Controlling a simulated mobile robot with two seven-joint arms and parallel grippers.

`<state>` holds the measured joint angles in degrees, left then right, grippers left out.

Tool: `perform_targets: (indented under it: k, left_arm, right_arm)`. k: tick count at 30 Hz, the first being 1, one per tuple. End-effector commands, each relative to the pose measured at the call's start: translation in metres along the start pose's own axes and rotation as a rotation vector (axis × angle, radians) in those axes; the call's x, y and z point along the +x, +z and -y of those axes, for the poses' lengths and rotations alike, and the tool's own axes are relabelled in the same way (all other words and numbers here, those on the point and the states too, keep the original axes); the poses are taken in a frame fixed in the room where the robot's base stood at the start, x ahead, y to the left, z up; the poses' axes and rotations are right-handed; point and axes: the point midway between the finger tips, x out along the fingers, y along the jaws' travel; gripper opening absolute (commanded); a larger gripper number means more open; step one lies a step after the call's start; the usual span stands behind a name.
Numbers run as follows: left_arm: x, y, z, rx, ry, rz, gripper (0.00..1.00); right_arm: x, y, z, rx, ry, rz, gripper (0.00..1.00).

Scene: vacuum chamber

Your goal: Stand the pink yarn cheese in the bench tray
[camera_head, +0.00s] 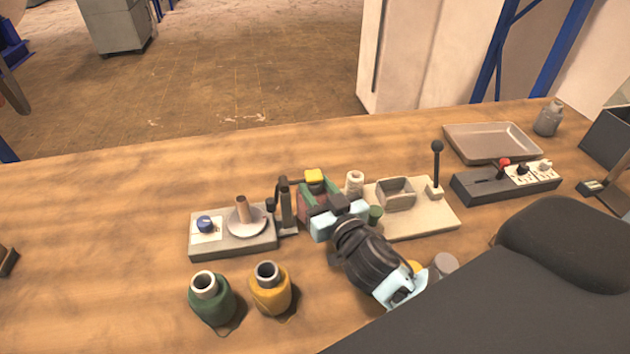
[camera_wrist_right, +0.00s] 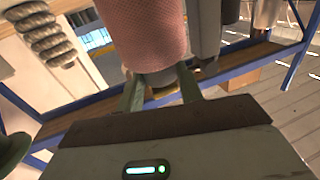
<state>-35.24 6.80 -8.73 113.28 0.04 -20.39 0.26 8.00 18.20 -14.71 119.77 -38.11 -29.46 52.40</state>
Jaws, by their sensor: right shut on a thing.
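The pink yarn cheese (camera_wrist_right: 145,35) fills the upper middle of the right wrist view. It sits between the two green fingers of my right gripper (camera_wrist_right: 160,82), which is shut on it. In the head view my right gripper (camera_head: 319,195) is over the middle of the bench, and I cannot clearly make out the cheese there. The bench tray (camera_head: 487,159) is a shallow, empty, grey-brown tray at the back right, well apart from the gripper. My left gripper is not in view.
A lever box (camera_head: 480,190) stands in front of the tray, and a grey canister (camera_head: 548,118) beside it. A beige base (camera_head: 435,220) with a tall lever lies right of my gripper. A winder (camera_head: 265,244), a green cone (camera_head: 212,306) and a yellow cone (camera_head: 270,294) are left. The back-left bench is clear.

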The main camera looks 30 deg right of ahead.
Motion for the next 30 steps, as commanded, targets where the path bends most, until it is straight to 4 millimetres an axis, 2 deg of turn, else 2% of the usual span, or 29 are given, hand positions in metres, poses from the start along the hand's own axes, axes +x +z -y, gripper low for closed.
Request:
perform_targets:
  k: [5,12,16,29,30]
  left_arm:
    - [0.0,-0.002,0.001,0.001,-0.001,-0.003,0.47]
    - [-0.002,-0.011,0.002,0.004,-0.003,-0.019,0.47]
    - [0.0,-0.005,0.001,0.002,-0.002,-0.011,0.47]
    - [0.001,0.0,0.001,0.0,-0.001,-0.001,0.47]
    - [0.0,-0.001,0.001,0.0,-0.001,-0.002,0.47]
  right_arm:
    - [0.005,-0.001,-0.002,-0.002,0.0,-0.001,0.0]
    - [0.042,-0.003,-0.011,-0.003,0.0,-0.004,0.0]
    - [0.038,0.015,-0.011,0.0,0.0,0.003,0.0]
    - [0.038,0.019,-0.01,0.001,-0.001,0.002,0.0]
    - [0.038,0.019,-0.01,0.001,-0.001,0.002,0.4]
